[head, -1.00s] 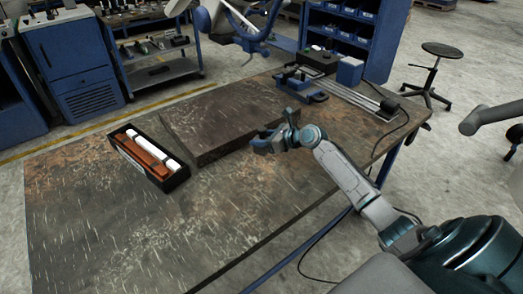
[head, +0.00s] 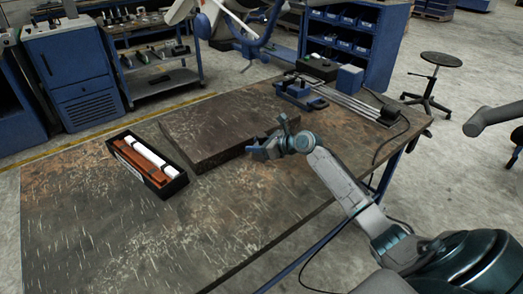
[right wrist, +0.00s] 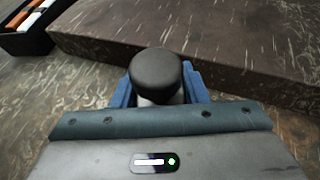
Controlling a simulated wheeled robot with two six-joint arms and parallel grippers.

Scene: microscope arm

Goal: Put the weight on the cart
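My right gripper (head: 262,150) is low over the table, beside the near right edge of a dark slab. In the right wrist view its blue fingers (right wrist: 160,92) stand close on both sides of a dark round-topped weight (right wrist: 156,68) with a paler stem. They appear shut on it; the fingertips and the weight's lower part are hidden. In the head view the weight is too small to make out. The cart appears to be the low blue piece (head: 297,89) at the left end of the metal rails (head: 350,101), at the table's back right. My left gripper is not in view.
The dark slab (head: 215,128) lies between the gripper and the table's back edge. An open black case (head: 176,184) with white and brown bars is to its left. A black cable (head: 385,148) hangs near the right edge. The table's front left is clear.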

